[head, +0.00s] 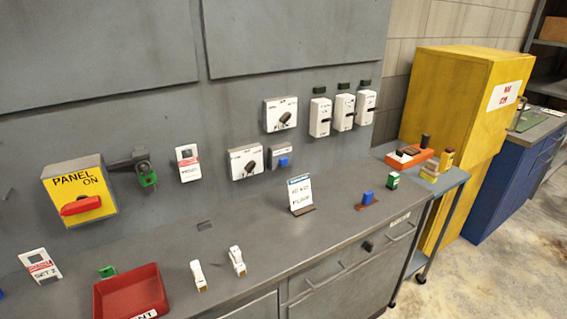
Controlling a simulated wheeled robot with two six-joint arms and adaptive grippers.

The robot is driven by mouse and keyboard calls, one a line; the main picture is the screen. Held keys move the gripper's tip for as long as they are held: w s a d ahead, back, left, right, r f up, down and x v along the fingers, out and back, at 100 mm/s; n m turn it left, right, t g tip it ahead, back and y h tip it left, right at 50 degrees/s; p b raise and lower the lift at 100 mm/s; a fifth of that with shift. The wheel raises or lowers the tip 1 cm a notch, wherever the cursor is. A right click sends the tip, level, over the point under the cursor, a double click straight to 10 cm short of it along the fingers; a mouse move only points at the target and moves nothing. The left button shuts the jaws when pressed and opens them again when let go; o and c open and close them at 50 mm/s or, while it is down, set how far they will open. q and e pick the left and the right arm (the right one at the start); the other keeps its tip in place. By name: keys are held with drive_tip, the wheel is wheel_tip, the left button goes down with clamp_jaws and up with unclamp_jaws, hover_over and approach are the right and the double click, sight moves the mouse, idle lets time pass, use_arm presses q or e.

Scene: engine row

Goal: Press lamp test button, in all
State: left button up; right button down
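A small white-and-grey box with a blue button-like part (282,161) is on the grey panel wall, just right of a white switch box (246,162). Its label is too small to read, so I cannot tell if it is the lamp test button. A second white switch box (280,115) with a dark rotary handle is above it. Neither of my grippers is in view.
A yellow PANEL ON switch (79,191) with a red handle is at left. A yellow cabinet (447,90) stands at right.

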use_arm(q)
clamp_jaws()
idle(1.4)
